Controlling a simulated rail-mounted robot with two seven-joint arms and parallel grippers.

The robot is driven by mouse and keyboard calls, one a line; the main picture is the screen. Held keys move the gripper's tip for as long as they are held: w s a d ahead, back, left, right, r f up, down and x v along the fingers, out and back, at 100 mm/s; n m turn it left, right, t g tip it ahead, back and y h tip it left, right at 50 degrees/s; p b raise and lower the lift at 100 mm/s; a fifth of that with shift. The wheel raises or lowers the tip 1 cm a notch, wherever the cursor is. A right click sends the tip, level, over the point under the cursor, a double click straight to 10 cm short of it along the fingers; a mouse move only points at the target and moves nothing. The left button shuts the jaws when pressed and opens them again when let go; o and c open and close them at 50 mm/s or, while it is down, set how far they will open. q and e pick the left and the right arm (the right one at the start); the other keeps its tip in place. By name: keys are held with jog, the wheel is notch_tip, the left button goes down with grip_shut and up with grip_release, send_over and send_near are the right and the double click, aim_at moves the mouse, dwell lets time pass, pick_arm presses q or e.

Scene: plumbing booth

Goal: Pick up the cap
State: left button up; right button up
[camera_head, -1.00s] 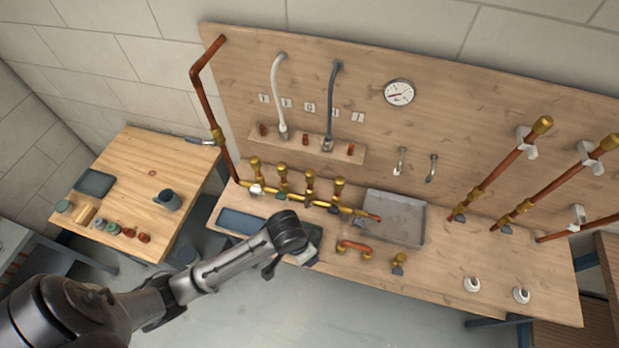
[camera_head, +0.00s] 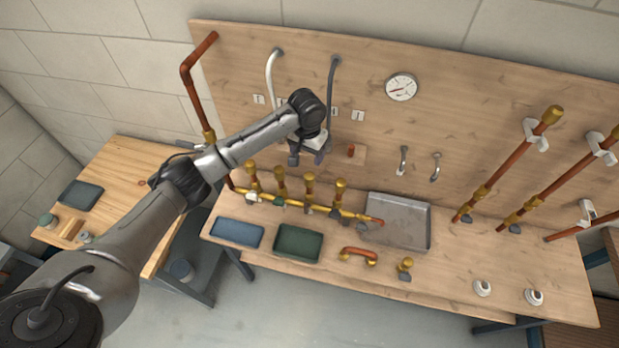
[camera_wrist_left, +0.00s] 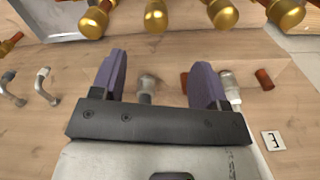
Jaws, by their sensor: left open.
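My left gripper (camera_head: 306,158) is open and empty in front of the small wall shelf; its two purple-grey fingers (camera_wrist_left: 158,60) show in the left wrist view. Small copper-coloured pieces that look like caps stand on the shelf. One cap (camera_head: 351,150) shows just right of the gripper in the head view. In the left wrist view one cap (camera_wrist_left: 184,82) is beside the right finger, partly hidden by it, and another cap (camera_wrist_left: 264,79) is further right. A hose end (camera_wrist_left: 145,86) shows between the fingers. My right gripper is out of view.
A brass valve manifold (camera_head: 310,205) runs below the shelf. Grey and white hoses (camera_head: 333,85) hang close to the gripper. The bench holds a blue tray (camera_head: 237,232), a green tray (camera_head: 299,243) and a metal tray (camera_head: 398,220). A gauge (camera_head: 401,87) is on the board.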

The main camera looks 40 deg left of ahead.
aim_at(309, 175)
pick_arm(q)
notch_tip(309, 175, down, 6)
jog(key=shift+f, duration=0.1)
jog(key=f, duration=0.2)
jog(key=f+p, duration=0.1)
jog(key=f, duration=0.1)
jog(key=shift+d+f, duration=0.1)
jog(key=shift+d, duration=0.15)
jog(key=shift+f, duration=0.5)
jog(key=shift+c, duration=0.2)
jog(key=c, duration=0.9)
jog(key=shift+c, duration=0.2)
jog(key=shift+w+r, duration=0.1)
jog(key=shift+r, duration=0.05)
